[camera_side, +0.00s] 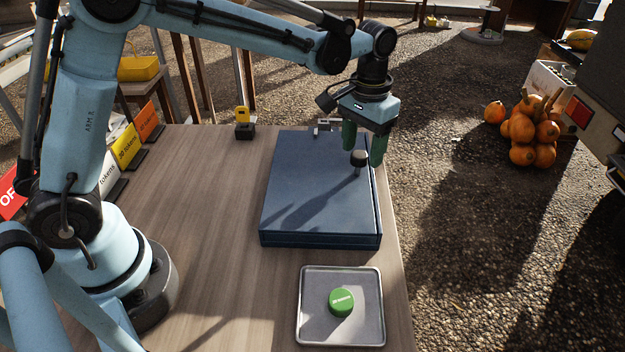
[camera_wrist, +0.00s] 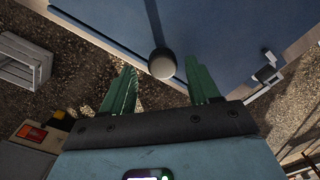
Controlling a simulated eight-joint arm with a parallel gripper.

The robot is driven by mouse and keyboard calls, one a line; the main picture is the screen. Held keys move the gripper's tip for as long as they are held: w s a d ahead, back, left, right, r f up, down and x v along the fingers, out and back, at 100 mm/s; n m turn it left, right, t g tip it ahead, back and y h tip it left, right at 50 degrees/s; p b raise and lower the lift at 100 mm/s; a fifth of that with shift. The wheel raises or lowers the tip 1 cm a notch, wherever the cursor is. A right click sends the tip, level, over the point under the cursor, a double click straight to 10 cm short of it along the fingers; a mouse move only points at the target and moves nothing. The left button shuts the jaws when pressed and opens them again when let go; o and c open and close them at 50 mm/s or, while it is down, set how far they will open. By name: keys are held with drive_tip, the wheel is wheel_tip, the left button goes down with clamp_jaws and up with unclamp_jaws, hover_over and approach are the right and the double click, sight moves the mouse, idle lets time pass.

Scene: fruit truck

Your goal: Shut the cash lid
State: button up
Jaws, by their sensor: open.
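The blue cash box (camera_side: 320,242) sits on the wooden table, and its flat lid (camera_side: 300,190) lies level on it with no gap that I can make out. A round grey knob (camera_side: 359,158) stands on a short stem near the lid's right edge. My gripper (camera_side: 364,152) is over that right edge, green fingers pointing down and apart, by the knob. In the wrist view the knob (camera_wrist: 162,64) shows between the tips of the open gripper (camera_wrist: 161,72), with the blue lid (camera_wrist: 215,25) beyond. I cannot tell whether a finger touches the knob.
A grey tray (camera_side: 311,325) with a green round token (camera_side: 341,302) lies in front of the box. A metal bracket (camera_side: 323,125) is at the box's back edge. A small yellow-and-black item (camera_side: 243,125) stands behind left. Signs line the table's left side.

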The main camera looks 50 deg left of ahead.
wheel_tip(320, 180, up, 11)
drive_tip(key=shift+r, duration=0.15)
idle(0.5)
drive_tip(key=s+a+f+t, duration=0.3)
drive_tip(key=s+a, duration=0.1)
drive_tip(key=s, duration=0.4)
drive_tip(key=s+a+f+t, duration=0.3)
drive_tip(key=s+a+t, duration=0.1)
drive_tip(key=s, duration=0.4)
drive_tip(key=shift+a+f, duration=0.25)
drive_tip(key=shift+a, duration=0.15)
idle(1.0)
